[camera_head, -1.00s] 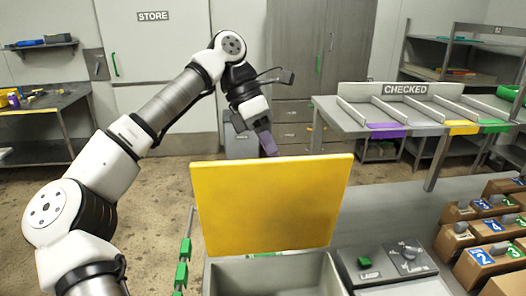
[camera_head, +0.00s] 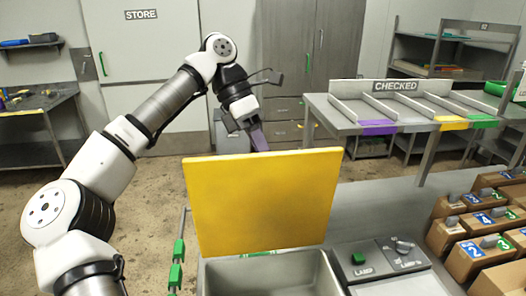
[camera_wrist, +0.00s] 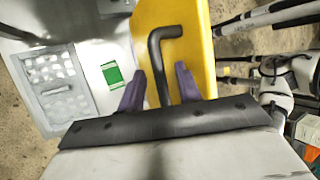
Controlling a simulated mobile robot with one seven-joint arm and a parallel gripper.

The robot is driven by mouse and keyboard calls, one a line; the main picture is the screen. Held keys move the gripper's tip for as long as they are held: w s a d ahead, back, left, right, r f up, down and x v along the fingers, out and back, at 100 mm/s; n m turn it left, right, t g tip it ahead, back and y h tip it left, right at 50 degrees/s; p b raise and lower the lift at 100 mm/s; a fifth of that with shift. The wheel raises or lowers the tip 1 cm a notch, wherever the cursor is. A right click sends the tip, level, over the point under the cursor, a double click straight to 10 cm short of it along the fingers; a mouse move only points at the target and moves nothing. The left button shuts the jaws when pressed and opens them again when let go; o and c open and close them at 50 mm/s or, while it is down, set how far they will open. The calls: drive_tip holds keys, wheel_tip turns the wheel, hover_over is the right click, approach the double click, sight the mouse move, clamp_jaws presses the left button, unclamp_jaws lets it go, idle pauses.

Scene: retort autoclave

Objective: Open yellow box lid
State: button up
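The yellow lid (camera_head: 262,203) stands upright at the back of the grey box (camera_head: 320,280), whose open inside shows below it in the head view. My gripper (camera_head: 260,148) is behind the lid's upper edge, with its purple fingertips partly hidden by the lid. In the wrist view, the yellow lid (camera_wrist: 200,45) fills the top middle, and a black hook-shaped handle (camera_wrist: 158,50) lies in front of it. My gripper's purple fingers (camera_wrist: 160,88) are apart, one on each side of the handle, with gaps visible.
A panel with a green button (camera_head: 358,258) and a knob stands right of the box. Brown boxes with numbered tags (camera_head: 482,255) crowd the right edge. A table marked CHECKED (camera_head: 395,86) stands behind. Green-clipped rail (camera_head: 177,262) runs left of the box.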

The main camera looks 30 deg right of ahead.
drive_tip(key=v, duration=0.7)
drive_tip(key=shift+r, duration=0.2)
drive_tip(key=shift+w+a, duration=0.15)
drive_tip(key=shift+a, duration=0.05)
idle(0.6)
